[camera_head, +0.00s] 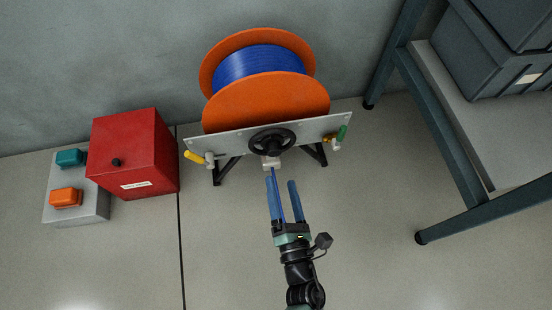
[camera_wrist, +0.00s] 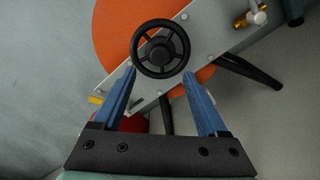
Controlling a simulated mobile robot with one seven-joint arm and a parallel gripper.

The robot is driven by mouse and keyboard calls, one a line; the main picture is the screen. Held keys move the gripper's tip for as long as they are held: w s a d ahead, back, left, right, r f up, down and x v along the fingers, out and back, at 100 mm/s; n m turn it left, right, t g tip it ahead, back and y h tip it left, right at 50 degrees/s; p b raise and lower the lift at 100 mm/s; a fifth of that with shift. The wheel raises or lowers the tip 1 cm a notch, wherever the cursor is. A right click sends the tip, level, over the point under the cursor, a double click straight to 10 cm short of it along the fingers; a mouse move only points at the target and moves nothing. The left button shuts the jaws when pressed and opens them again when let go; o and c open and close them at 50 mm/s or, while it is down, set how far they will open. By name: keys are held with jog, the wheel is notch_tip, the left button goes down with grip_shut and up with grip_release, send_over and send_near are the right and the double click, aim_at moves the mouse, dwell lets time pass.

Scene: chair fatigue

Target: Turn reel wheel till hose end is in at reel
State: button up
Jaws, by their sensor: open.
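The reel has orange flanges (camera_head: 265,100) and a blue hose (camera_head: 258,62) wound between them. The black spoked reel wheel (camera_head: 272,140) sits on the grey front plate. It also shows large in the wrist view (camera_wrist: 160,50). A white block (camera_head: 271,162) is below the wheel. In the wrist view the fingertips (camera_wrist: 159,72) lie either side of the wheel's lower rim, contact unclear.
A red box (camera_head: 133,152) and a grey button panel (camera_head: 77,208) stand at left. A metal shelf (camera_head: 440,110) with dark crates (camera_head: 495,55) stands at right. The floor in front is clear.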

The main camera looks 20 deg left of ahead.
aim_at(275, 154)
jog(key=b+x, duration=0.2)
jog(key=x, duration=0.6)
jog(key=shift+a, duration=0.1)
jog(key=shift+c, duration=0.2)
grip_shut()
